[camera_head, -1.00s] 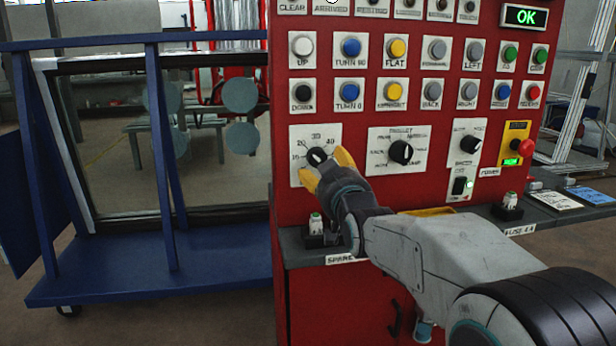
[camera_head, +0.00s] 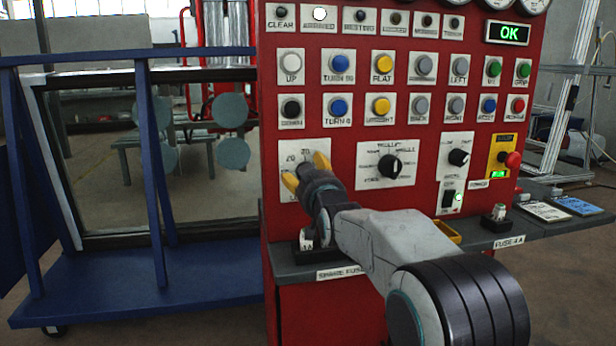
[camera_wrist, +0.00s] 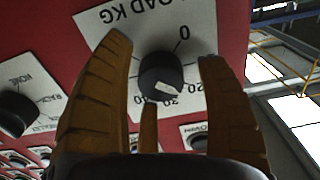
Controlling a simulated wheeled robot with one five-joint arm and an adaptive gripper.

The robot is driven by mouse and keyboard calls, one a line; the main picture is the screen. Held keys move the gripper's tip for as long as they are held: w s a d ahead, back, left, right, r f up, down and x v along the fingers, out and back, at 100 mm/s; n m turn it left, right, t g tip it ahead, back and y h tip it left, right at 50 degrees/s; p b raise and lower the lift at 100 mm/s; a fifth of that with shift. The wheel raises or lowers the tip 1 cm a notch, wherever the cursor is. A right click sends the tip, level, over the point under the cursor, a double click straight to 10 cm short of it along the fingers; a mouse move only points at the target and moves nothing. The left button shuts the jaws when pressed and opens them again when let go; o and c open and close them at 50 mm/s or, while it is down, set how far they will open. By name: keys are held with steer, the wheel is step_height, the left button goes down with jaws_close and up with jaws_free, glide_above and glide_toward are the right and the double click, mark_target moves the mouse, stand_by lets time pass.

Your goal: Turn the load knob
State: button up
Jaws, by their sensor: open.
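The load knob (camera_wrist: 160,76) is a round black knob with a white pointer mark, on a white plate marked "LOAD KG" in the wrist view. In the head view, this load plate (camera_head: 290,151) is at the lower left of the red panel, with the knob mostly hidden by my fingers. My gripper (camera_head: 306,171) is open at the plate, with its yellow fingers on either side of the knob. In the wrist view, the left and right fingers stand apart from the knob with visible gaps, and a third finger shows below it.
Another black selector knob (camera_head: 389,166) is right of the load plate, and it shows at the left in the wrist view (camera_wrist: 15,113). Rows of coloured buttons sit above. A grey ledge (camera_head: 290,262) juts out below. A blue frame cart (camera_head: 150,290) stands to the left.

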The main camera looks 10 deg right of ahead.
steer(key=shift+c, duration=0.4)
steer(key=c, duration=1.1)
